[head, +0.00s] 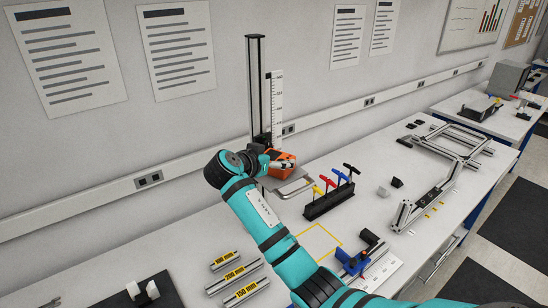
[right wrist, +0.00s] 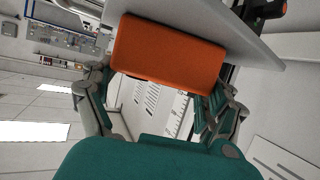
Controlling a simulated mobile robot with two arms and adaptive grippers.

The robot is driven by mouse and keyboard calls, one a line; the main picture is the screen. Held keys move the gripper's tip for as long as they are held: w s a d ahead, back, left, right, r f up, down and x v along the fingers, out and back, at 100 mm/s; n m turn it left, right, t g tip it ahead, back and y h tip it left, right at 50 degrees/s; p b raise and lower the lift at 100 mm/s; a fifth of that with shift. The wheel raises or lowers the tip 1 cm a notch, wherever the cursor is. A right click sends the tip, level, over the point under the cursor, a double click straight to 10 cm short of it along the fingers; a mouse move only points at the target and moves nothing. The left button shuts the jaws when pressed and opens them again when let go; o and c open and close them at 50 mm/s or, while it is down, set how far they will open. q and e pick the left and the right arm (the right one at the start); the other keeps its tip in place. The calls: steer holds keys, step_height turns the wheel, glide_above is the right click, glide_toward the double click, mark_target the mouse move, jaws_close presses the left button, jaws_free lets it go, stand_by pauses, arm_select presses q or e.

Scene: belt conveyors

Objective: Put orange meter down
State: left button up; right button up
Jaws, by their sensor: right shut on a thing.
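The orange meter (head: 284,172) is at the back of the workbench in the head view, in front of the tall measuring stand. My right gripper (head: 276,164) is shut on it, and my arm and wrist partly cover it. In the right wrist view the orange meter (right wrist: 170,52) shows as a plain orange block between the two fingers of my right gripper (right wrist: 160,85). I cannot tell whether its underside touches a surface. My left gripper is not in view.
The measuring stand (head: 255,95) with a white scale rises behind the meter. A black rack (head: 329,201) of coloured-handle tools stands to its right. A yellow outlined square (head: 343,244) on the bench is partly covered by my arm. Labelled bars (head: 234,272) lie front left.

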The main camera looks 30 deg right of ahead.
steer(key=o, duration=1.2)
steer(key=shift+c, duration=0.2)
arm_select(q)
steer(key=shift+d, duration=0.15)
arm_select(e)
steer(key=shift+o, duration=0.3)
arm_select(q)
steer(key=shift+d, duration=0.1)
arm_select(e)
steer(key=shift+r, duration=0.1)
steer(key=shift+s+a, duration=0.1)
steer(key=shift+a, duration=0.15)
arm_select(q)
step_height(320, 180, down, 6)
steer(key=b, duration=0.5)
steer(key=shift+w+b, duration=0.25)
steer(key=shift+b, duration=0.15)
arm_select(e)
steer(key=v, duration=1.1)
steer(key=shift+r, duration=0.3)
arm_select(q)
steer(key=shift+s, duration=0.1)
arm_select(e)
steer(key=shift+s+a+f, duration=0.1)
steer(key=shift+s+a, duration=0.05)
steer(key=shift+a, duration=0.05)
